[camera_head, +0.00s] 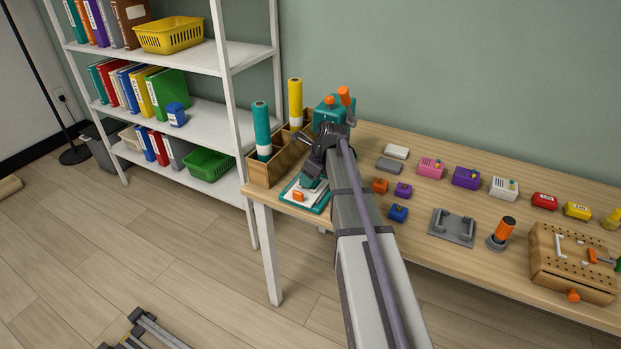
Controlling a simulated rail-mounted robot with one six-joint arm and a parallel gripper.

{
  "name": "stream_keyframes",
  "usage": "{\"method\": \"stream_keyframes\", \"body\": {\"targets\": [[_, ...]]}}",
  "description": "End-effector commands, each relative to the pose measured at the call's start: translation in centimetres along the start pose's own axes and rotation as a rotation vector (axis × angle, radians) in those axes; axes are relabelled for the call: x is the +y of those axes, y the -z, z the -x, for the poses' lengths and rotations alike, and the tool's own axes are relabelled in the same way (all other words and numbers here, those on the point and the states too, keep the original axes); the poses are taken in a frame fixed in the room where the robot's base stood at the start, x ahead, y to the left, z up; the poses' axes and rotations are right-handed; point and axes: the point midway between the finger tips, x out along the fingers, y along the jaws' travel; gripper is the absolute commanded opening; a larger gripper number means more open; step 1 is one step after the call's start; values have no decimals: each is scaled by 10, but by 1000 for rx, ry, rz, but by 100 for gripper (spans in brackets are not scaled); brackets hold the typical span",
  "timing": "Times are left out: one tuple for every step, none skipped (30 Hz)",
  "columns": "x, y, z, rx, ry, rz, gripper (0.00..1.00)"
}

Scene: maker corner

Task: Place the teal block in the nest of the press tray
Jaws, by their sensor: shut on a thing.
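My gripper (310,178) is at the left end of the workbench, pointing down over the press tray. It is shut on the teal block (307,183), which shows only as a small teal patch at the fingers. The press tray (318,208) is a teal-rimmed tray with a white surface and an orange part (298,197) near its front. The block appears just above or at the tray's far part. My gripper and arm hide the nest, so I cannot tell whether the block touches it.
A teal press (325,113) with an orange handle stands behind my gripper. A wooden organiser (270,172) with teal and yellow rolls is close on the left. Small coloured blocks, a grey fixture (452,228) and a pegboard box (570,275) lie to the right.

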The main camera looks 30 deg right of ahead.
Motion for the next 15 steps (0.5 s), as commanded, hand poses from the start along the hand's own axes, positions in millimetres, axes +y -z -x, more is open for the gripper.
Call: {"method": "stream_keyframes", "body": {"targets": [[0, 2, -3, 0, 0, 0, 24], [0, 1, -3, 0, 0, 0, 49], [0, 1, -2, 0, 0, 0, 53], [0, 1, -2, 0, 0, 0, 56], [0, 1, -2, 0, 0, 0, 59], [0, 1, -2, 0, 0, 0, 63], [0, 1, -2, 0, 0, 0, 66], [0, 1, -2, 0, 0, 0, 68], [0, 1, -2, 0, 0, 0, 72], [0, 1, -2, 0, 0, 0, 74], [0, 1, -2, 0, 0, 0, 74], [0, 1, -2, 0, 0, 0, 74], [0, 1, -2, 0, 0, 0, 74], [0, 1, -2, 0, 0, 0, 74], [0, 1, -2, 0, 0, 0, 74]]}}
